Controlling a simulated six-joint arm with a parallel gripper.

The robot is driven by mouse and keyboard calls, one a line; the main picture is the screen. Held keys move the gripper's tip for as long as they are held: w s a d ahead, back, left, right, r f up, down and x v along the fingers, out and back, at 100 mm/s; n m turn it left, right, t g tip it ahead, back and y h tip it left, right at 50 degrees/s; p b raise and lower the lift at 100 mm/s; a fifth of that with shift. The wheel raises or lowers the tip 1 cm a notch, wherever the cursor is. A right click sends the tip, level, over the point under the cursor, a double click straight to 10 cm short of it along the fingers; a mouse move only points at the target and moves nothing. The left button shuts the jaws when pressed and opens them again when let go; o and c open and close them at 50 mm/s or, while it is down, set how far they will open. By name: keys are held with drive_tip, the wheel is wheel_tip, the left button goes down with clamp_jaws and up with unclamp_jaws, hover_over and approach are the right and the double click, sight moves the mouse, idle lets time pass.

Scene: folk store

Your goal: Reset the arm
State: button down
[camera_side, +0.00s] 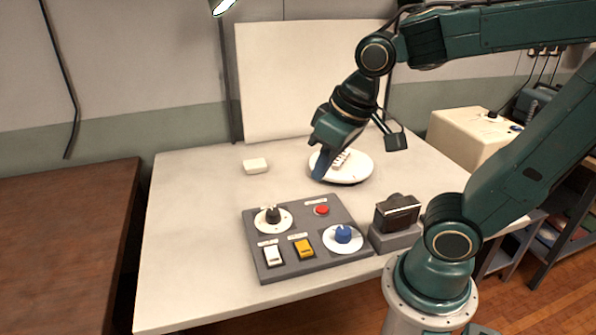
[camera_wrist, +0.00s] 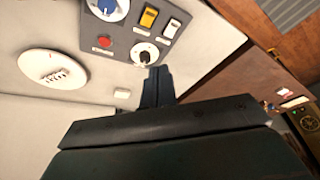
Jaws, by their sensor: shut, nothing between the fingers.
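In the side view my gripper (camera_side: 320,172) points down over the white table (camera_side: 190,230), its blue fingertips overlapping the left edge of a round white plate (camera_side: 352,172). I cannot tell its exact height above the table. In the wrist view my gripper's fingers (camera_wrist: 157,78) are together, with nothing between them. Their tips appear just below the grey control panel's black knob in that picture. My arm reaches in from the right in the side view, bent at the elbow.
The grey control panel (camera_side: 290,262) has a black knob (camera_side: 272,214), blue knob (camera_side: 343,234), red button (camera_side: 321,210), white switch (camera_side: 272,256) and yellow switch (camera_side: 304,248). A small white block (camera_side: 255,166) lies behind it. A dark boxy device (camera_side: 397,212) stands right. The table's left side is clear.

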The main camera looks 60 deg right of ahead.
drive_tip(key=shift+n+t, duration=0.4)
drive_tip(key=shift+t, duration=0.4)
drive_tip(key=s, duration=0.1)
drive_tip(key=s+r, duration=0.1)
drive_tip(key=s, duration=0.1)
drive_tip(key=s+d+r, duration=0.1)
drive_tip(key=shift+s+d+r, duration=0.1)
drive_tip(key=shift+s+r, duration=0.15)
